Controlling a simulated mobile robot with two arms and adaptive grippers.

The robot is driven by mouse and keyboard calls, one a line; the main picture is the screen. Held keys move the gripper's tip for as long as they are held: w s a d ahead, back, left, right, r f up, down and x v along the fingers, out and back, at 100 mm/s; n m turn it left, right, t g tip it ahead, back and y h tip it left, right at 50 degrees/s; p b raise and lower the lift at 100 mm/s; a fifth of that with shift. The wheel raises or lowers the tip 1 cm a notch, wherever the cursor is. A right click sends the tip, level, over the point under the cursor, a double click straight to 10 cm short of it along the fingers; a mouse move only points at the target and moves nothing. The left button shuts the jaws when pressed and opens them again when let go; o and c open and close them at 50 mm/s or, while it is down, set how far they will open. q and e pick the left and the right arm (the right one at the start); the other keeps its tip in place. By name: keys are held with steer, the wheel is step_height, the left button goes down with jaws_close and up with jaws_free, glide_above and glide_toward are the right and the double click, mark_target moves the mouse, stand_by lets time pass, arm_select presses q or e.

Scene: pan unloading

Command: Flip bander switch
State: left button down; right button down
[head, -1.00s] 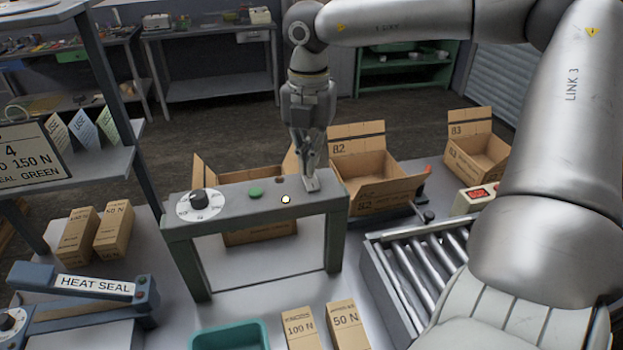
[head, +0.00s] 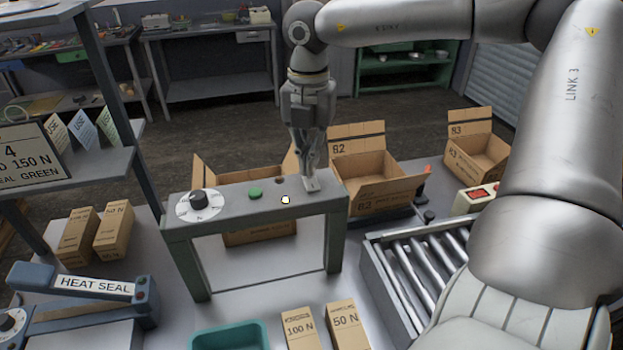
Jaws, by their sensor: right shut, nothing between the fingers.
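The bander (head: 233,211) is a grey-green arch standing on the table. Its top carries a black dial (head: 199,201) on a white scale, a green button (head: 255,194), a small dark spot and a small lit yellow-white lamp (head: 286,200). My right gripper (head: 311,184) points down at the right end of the bander's top, with its fingertips shut and empty. The fingers cover that part of the top, so I cannot make out the switch itself or tell whether they touch it. My left gripper is not in view.
Open cartons, including B2 (head: 376,191) and B3 (head: 478,157), stand behind and right. A roller conveyor (head: 413,275) lies right. Small boxes (head: 299,328) and a teal tray (head: 230,335) are in front. The heat sealer (head: 90,285) and a shelf are at left.

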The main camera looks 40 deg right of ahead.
steer(key=shift+f+b, duration=1.25)
steer(key=shift+b, duration=0.05)
stand_by(0.8)
steer(key=shift+s+r, duration=0.1)
steer(key=shift+r+p, duration=0.55)
steer(key=shift+r, duration=0.35)
steer(key=shift+r+p, duration=1.25)
steer(key=shift+r, duration=1.3)
steer(key=shift+f, duration=0.1)
